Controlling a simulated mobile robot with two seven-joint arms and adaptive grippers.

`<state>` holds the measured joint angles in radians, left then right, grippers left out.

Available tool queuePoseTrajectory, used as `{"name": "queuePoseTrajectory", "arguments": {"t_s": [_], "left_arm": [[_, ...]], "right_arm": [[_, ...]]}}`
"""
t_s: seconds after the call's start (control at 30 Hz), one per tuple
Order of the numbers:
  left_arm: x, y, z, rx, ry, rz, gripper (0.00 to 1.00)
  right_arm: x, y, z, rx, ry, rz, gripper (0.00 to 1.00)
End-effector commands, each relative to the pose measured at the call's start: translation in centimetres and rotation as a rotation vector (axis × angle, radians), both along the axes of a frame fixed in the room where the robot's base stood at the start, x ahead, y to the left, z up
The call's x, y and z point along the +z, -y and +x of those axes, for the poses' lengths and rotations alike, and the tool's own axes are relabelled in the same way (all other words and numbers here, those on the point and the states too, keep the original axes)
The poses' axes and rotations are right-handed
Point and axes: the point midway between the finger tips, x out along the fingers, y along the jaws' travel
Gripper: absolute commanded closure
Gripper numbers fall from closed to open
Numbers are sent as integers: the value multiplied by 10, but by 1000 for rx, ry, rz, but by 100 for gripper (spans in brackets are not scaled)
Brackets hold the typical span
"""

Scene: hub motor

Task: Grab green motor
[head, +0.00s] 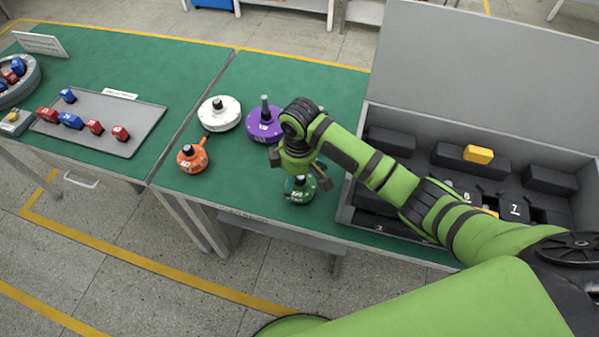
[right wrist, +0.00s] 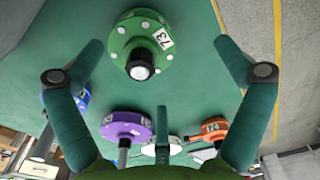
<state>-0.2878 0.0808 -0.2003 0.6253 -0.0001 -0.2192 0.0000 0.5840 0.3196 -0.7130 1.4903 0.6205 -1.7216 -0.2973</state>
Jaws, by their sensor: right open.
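The green motor (head: 299,190) stands on the green tabletop near its front edge, partly hidden by my right gripper in the head view. In the right wrist view the green motor (right wrist: 141,45) is a round green hub with a dark shaft, white dots and a label reading 73. My right gripper (head: 292,168) is above the motor. In the right wrist view its two fingers (right wrist: 150,50) are spread wide, one on either side of the motor and apart from it. My left gripper is not in view.
A purple motor (head: 264,124), a white motor (head: 219,114) and an orange motor (head: 192,157) stand nearby on the left. A grey open case (head: 347,205) with black compartments is on the right. A grey tray (head: 143,128) with red and blue parts lies at the far left.

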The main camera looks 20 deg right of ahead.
Motion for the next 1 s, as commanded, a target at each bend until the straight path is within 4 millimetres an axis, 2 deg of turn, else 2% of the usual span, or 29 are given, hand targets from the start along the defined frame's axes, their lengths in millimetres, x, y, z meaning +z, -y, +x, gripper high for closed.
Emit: {"name": "queuePoseTrajectory", "arguments": {"t_s": [0.07, 0.17, 0.37, 0.53, 0.7, 1.0], "left_arm": [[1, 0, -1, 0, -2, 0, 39], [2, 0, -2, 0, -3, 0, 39], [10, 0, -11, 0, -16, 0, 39], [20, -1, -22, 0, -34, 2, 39], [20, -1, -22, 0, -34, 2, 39], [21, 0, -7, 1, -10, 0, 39]], "right_arm": [[10, 5, 6, 18, -9, -23, 0], [11, 8, 8, 29, -17, -33, 0], [-7, 9, 8, 28, -20, -33, 0], [-29, 14, 8, 27, -21, -34, 0], [-52, 13, 8, 29, -17, -32, 0], [-57, 13, 8, 29, -15, -32, 0]]}}
